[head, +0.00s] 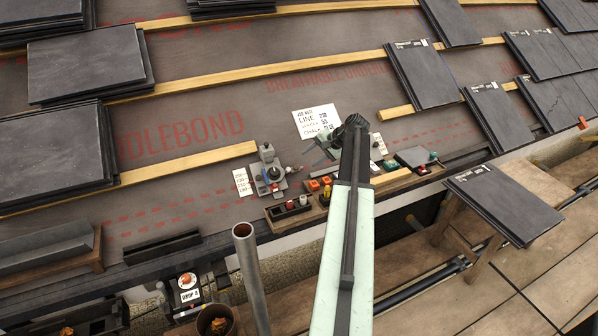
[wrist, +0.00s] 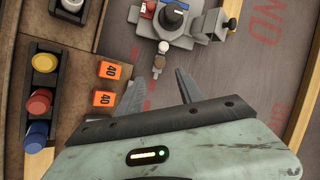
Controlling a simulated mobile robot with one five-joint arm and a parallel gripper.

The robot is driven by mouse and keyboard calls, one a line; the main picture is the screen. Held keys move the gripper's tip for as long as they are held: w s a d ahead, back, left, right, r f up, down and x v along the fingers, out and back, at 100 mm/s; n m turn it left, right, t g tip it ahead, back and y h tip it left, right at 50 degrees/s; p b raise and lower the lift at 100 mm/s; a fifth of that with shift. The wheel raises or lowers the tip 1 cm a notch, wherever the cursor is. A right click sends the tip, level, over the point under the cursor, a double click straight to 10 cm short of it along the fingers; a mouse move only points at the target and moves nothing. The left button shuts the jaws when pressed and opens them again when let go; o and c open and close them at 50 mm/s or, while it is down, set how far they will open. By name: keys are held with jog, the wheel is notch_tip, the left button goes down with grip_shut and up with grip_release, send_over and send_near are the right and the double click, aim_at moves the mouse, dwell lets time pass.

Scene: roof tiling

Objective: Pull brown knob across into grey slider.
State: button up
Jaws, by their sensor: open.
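I cannot tell which grey part is the slider. My gripper (wrist: 158,77) is open and empty, its two dark fingers pointing at the brown pieces without visible contact. In the head view my gripper (head: 314,155) is right of the fixture.
Two orange blocks marked 40 (wrist: 107,70) sit left of my fingers. A white note card (head: 316,120) lies behind. Wooden battens (head: 190,166) and slate stacks surround the work area.

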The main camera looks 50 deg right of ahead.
aim_at(297, 166)
jog(key=b+x, duration=0.5)
jog(key=x, duration=0.3)
jog(key=shift+b, duration=0.4)
jog(key=shift+r, duration=0.1)
grip_shut()
dwell(0.6)
